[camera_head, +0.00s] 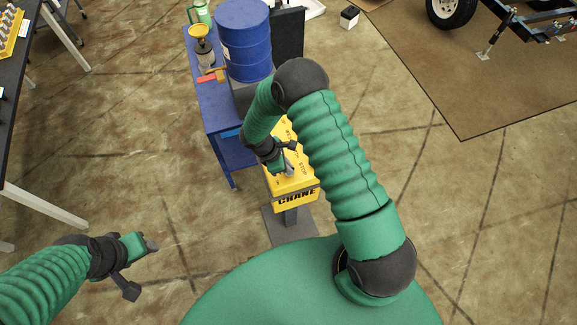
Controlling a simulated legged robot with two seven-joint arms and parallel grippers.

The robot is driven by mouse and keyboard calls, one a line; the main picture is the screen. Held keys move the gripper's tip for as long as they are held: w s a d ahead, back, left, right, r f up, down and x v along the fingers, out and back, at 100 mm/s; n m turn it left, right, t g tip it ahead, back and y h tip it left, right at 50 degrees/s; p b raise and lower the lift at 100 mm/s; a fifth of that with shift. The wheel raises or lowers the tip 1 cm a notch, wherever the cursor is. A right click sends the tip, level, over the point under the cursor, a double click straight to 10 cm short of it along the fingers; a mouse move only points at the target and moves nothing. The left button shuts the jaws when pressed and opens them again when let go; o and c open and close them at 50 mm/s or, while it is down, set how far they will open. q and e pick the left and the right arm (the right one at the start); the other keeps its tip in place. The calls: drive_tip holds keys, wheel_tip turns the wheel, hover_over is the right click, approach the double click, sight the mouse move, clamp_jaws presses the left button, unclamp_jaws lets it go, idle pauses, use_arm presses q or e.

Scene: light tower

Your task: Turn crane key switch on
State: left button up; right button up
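The yellow crane control box (298,199), marked "CRANE" on its front, stands on a grey post with a flat base plate. My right gripper (286,166) is over the top of the box, pointing down at its upper face. The key switch cannot be made out; my gripper and arm cover part of the top face. Whether the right fingers are open or touch anything is too small to tell. My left gripper (142,270) is at the lower left, well away from the box, with its fingers apart and nothing between them.
A dark table (12,85) is at the far left. A trailer wheel (450,8) is at the upper right. Floor right of the box is clear.

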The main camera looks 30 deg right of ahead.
drive_tip(key=shift+w+a+f, duration=0.1)
drive_tip(key=shift+w+a, duration=0.2)
drive_tip(key=shift+a, duration=0.15)
clamp_jaws()
drive_tip(key=shift+s+d, duration=0.15)
drive_tip(key=shift+d, duration=0.3)
drive_tip(key=m+b, duration=0.2)
drive_tip(key=shift+w+f+m+g, duration=0.2)
drive_tip(key=shift+f+m+g, duration=0.1)
drive_tip(key=shift+g, duration=0.1)
drive_tip(key=shift+r+m+y+b, duration=0.1)
drive_tip(key=shift+m+y+b, duration=0.2)
drive_tip(key=shift+m+b, duration=0.25)
drive_tip(key=shift+s+r+m+g, duration=0.1)
drive_tip(key=shift+r+m+g, duration=0.05)
drive_tip(key=shift+m+g, duration=0.15)
use_arm(q)
drive_tip(key=x, duration=0.3)
drive_tip(key=shift+a+f, duration=0.2)
drive_tip(key=shift+a, duration=0.15)
use_arm(e)
drive_tip(key=shift+r, duration=0.1)
drive_tip(key=shift+o, duration=2.2)
unclamp_jaws()
use_arm(q)
drive_tip(key=shift+s+d, duration=0.1)
drive_tip(key=shift+d, duration=0.15)
use_arm(e)
drive_tip(key=shift+o, duration=0.3)
drive_tip(key=shift+d, duration=0.15)
